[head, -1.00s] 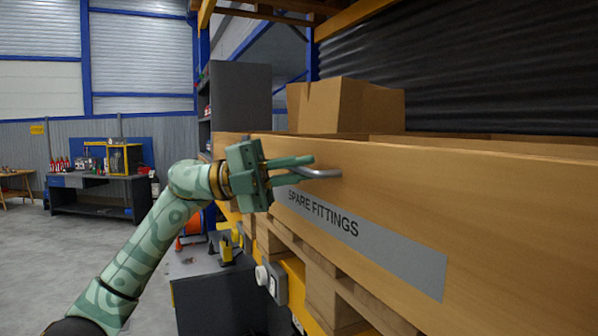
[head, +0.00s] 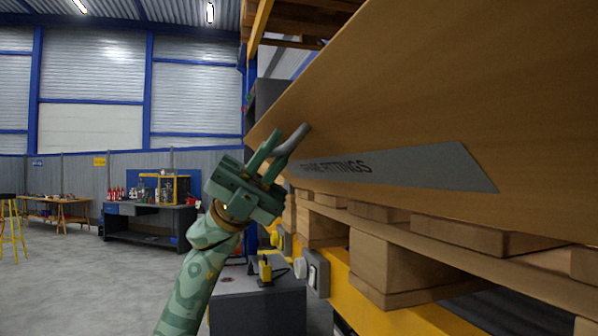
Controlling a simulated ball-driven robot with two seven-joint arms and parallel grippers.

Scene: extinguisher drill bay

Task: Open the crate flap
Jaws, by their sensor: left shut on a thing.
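The crate flap (head: 420,100) is a wide wooden panel filling the upper right of the head view. It is tilted, its upper edge leaning out towards me. A grey label (head: 430,168) reading "SPARE FITTINGS" is on its outer face, partly covered by my gripper. A grey metal handle (head: 298,137) sits near its far left end. My left gripper (head: 276,150) is shut on this handle. The inside of the crate is hidden behind the flap. My right gripper is not in view.
Wooden pallets (head: 385,270) lie under the crate on a yellow rack beam (head: 370,305). A dark cabinet (head: 260,305) with a yellow item (head: 265,269) stands below my gripper. A workbench (head: 150,222) and yellow stool (head: 12,225) stand farther left. The grey floor between is open.

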